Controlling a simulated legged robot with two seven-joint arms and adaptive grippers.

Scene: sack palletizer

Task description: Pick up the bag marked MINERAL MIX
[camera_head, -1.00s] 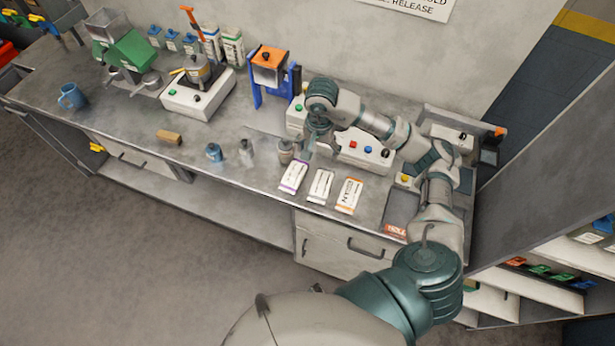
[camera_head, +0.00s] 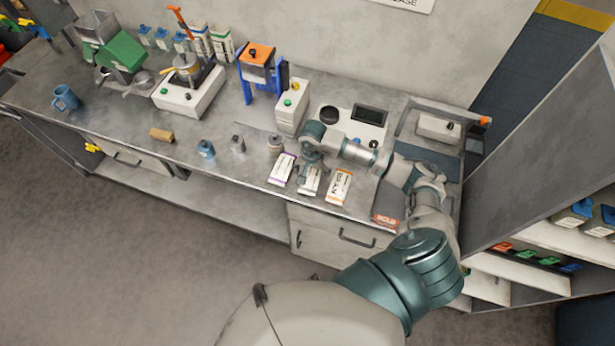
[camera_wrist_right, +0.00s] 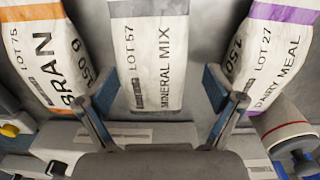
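The MINERAL MIX bag (camera_wrist_right: 152,55) is a white paper sack with a grey band, lying in the middle of the right wrist view. In the head view the same bag (camera_head: 311,182) lies between two others, partly covered by my gripper. My right gripper (camera_wrist_right: 160,92) is open, with one blue-tipped finger on each side of the bag's near end. I cannot tell whether the fingers touch it. In the head view my right gripper (camera_head: 306,168) is over the bag's back end. My left gripper is not in view.
The orange-banded BRAN bag (camera_head: 340,187) and the purple-banded DAIRY MEAL bag (camera_head: 282,169) lie close on either side. A grey-brown jar (camera_head: 276,143) stands behind the purple-banded bag. A white scale (camera_head: 350,128) is at the back of the bench.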

